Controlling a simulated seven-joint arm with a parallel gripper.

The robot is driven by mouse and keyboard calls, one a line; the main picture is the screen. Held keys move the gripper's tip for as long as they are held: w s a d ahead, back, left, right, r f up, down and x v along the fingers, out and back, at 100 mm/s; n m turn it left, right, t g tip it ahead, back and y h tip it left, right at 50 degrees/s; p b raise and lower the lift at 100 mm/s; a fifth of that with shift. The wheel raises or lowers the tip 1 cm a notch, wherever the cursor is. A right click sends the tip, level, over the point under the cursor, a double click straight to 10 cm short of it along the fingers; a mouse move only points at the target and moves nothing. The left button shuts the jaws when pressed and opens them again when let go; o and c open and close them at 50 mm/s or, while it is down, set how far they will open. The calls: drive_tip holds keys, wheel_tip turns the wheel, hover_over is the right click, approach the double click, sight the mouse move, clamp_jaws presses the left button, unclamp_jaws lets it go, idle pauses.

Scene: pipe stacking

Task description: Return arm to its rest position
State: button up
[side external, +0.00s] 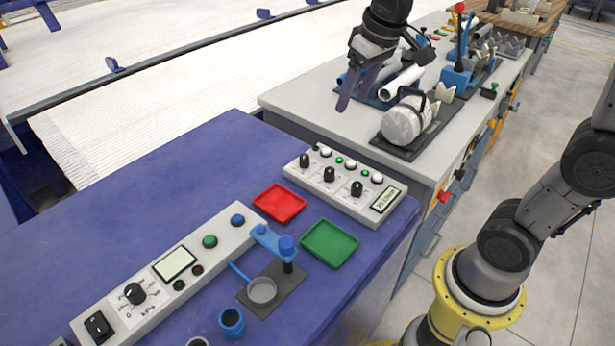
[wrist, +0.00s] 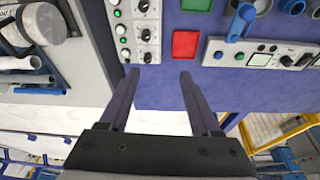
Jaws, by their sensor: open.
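My gripper (side external: 357,88) hangs in the air above the left part of the grey-topped workbench (side external: 310,92) in the side view, beside the white pipes. In the wrist view my gripper (wrist: 158,78) shows two dark fingers spread wide apart with nothing between them. White pipes (side external: 402,82) lie on a dark and blue holder just behind the gripper, partly hidden by it. They also show at the left of the wrist view (wrist: 18,63).
A white cylinder (side external: 403,124) sits in a dark stand near the gripper. A control box (side external: 345,180), a red tray (side external: 279,203) and a green tray (side external: 330,243) rest on the blue bench (side external: 150,190). A blue lever device (side external: 457,75) stands farther back.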

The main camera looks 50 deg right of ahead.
drive_tip(key=s+a+f+t, duration=0.1)
drive_tip(key=s+f, duration=0.1)
drive_tip(key=s, duration=0.6)
drive_tip(key=s+a+f+n+t, duration=0.1)
drive_tip(key=s+a+f, duration=0.1)
drive_tip(key=s, duration=0.7)
drive_tip(key=shift+s, duration=0.15)
drive_tip(key=shift+r, duration=0.1)
idle(0.6)
